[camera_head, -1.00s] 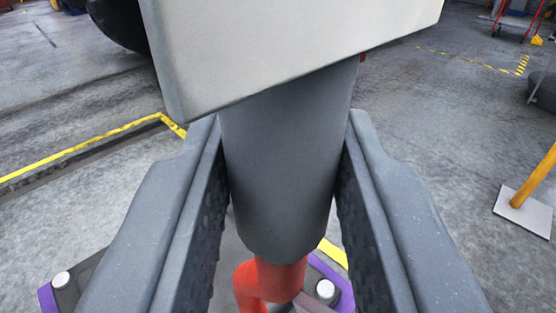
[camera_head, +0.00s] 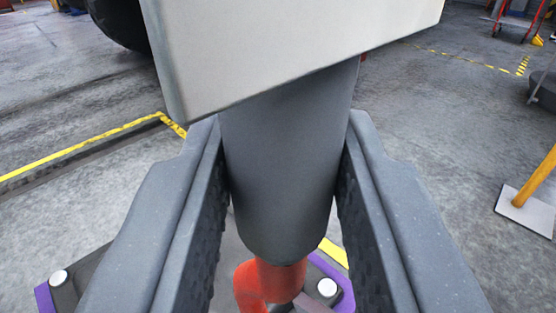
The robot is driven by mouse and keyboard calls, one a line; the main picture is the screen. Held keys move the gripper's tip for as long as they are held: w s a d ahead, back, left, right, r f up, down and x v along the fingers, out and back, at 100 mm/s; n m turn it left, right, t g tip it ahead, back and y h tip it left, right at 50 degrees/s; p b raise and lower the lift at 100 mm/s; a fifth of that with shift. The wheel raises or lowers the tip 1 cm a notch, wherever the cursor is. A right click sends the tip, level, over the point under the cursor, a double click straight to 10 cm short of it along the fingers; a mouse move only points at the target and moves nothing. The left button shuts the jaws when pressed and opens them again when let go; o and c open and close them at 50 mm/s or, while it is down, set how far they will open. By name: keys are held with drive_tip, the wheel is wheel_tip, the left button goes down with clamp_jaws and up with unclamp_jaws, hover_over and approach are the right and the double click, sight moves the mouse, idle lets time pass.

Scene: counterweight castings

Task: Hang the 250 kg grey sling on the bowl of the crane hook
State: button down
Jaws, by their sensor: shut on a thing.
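My gripper (camera_head: 283,215) is shut on a thick grey cylinder, which looks like part of the grey sling (camera_head: 285,165), with one jaw against each side. A large pale flat plate or tag (camera_head: 300,50) covers the sling's upper part, and no weight marking shows on it. Directly below the sling's lower end is a curved orange-red piece (camera_head: 262,285), which looks like the crane hook. Its lower part leaves the frame, and I cannot tell whether the sling touches it or just overlaps it in view.
A dark base with purple edges (camera_head: 345,297) and pale round knobs lies below. A yellow post on a white plate (camera_head: 525,208) stands at the right. A yellow floor line (camera_head: 80,150) runs at the left, with a dark tyre (camera_head: 120,22) behind. Grey floor between is open.

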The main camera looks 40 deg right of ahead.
drive_tip(key=c, duration=1.1)
unclamp_jaws()
drive_tip(key=shift+o, duration=0.2)
drive_tip(key=shift+a, duration=0.1)
